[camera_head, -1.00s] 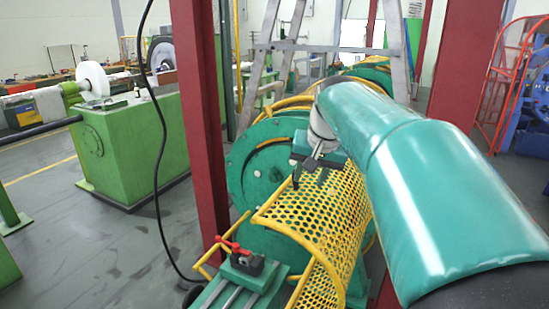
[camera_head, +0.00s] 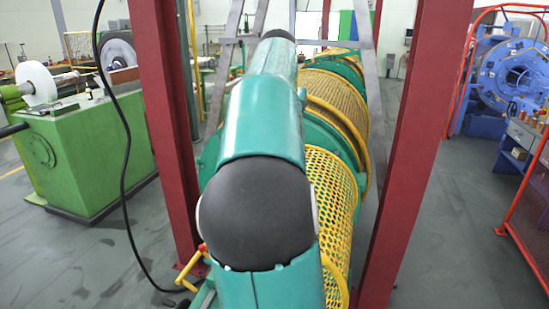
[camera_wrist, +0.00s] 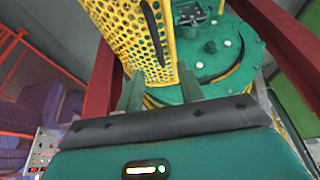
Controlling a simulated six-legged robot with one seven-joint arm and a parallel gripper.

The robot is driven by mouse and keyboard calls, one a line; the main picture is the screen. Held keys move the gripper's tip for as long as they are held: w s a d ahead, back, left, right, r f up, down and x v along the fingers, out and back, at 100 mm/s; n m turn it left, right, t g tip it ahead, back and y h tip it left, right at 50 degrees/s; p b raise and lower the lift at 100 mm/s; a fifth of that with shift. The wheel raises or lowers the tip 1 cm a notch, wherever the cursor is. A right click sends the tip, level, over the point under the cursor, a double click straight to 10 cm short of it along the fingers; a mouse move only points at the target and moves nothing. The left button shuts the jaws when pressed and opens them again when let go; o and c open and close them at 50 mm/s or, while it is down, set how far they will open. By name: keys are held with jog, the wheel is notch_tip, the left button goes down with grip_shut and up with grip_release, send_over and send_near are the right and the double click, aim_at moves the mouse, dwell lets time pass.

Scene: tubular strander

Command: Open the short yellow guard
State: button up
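The short yellow guard (camera_head: 332,185) is a perforated yellow cover over the near end of the green machine. In the head view my arm hides its left part. In the wrist view the guard (camera_wrist: 118,35) fills the upper left, with a dark elongated piece (camera_wrist: 152,28) on or in front of it. My gripper (camera_wrist: 161,88) shows there with its two fingers apart. The guard's lower edge shows between and just beyond the fingertips; I cannot tell whether they touch it. My gripper is hidden behind my arm in the head view.
Red posts (camera_head: 168,130) and (camera_head: 415,150) stand on both sides of the machine. A longer yellow mesh guard (camera_head: 345,105) lies farther back. A green round plate (camera_wrist: 215,50) with bolts is right of the guard. A black cable (camera_head: 122,150) hangs at left. Floor is free at right.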

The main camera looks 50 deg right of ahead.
jog(key=x, duration=1.3)
jog(key=shift+s+d+f, duration=0.1)
jog(key=shift+s+d, duration=0.2)
jog(key=shift+d, duration=0.1)
jog(key=shift+w+f, duration=0.1)
jog(key=shift+f, duration=0.05)
jog(key=shift+c, duration=0.5)
grip_shut()
